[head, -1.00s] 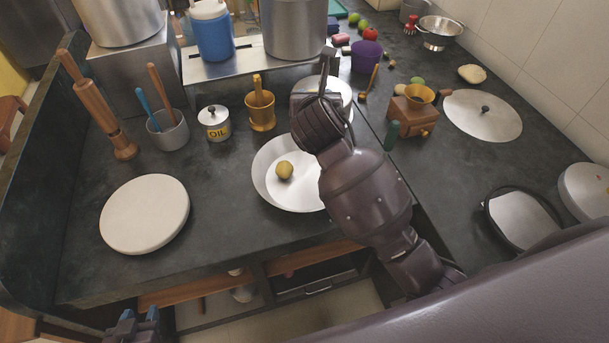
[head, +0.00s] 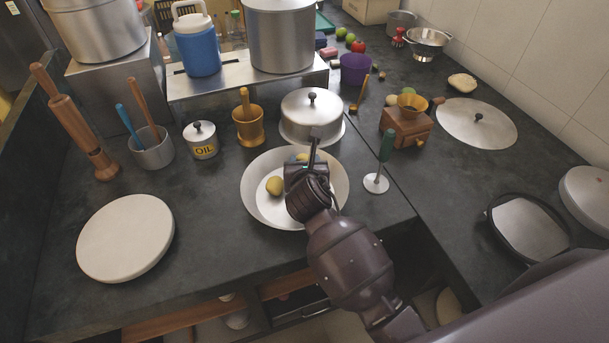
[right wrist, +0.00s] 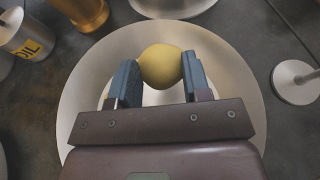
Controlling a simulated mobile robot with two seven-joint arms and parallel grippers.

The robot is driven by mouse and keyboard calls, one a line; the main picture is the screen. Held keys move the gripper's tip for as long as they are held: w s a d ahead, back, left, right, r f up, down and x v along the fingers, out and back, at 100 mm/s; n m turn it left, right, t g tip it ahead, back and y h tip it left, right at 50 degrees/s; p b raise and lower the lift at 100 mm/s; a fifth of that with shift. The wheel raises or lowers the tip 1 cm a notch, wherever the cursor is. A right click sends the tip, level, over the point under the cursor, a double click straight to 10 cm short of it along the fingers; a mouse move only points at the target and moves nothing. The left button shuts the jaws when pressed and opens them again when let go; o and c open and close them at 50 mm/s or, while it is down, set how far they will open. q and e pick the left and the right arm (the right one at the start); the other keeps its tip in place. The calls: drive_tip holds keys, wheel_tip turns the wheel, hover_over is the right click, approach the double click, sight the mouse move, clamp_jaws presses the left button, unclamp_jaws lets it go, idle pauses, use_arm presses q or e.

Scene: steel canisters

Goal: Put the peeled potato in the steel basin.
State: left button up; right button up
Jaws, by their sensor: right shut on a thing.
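The steel basin (head: 255,208) is a wide, shallow, pale round dish on the dark counter, left of the counter seam. One yellow-brown potato (head: 275,186) lies in it, left of my right gripper. My right gripper (head: 305,163) is over the basin. In the right wrist view my right gripper (right wrist: 160,80) is shut on another smooth yellow potato (right wrist: 160,65), with the basin (right wrist: 83,95) below and around it. In the head view this held potato (head: 301,157) is mostly hidden by the gripper. My left gripper is out of view.
A lidded steel pot (head: 311,112) stands just behind the basin, with a brass mortar (head: 249,127) and an oil tin (head: 201,141) to its left. A green-handled masher (head: 377,180) stands close on the right. A white round board (head: 125,237) lies at left.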

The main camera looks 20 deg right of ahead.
wheel_tip(320, 180, down, 4)
drive_tip(key=shift+r+b, duration=0.15)
drive_tip(key=shift+b, duration=0.4)
drive_tip(key=shift+f, duration=0.25)
drive_tip(key=shift+r, duration=0.15)
drive_tip(key=o, duration=0.6)
drive_tip(key=shift+f, duration=0.2)
drive_tip(key=o, duration=0.4)
drive_tip(key=shift+o, duration=0.2)
drive_tip(key=shift+r, duration=0.15)
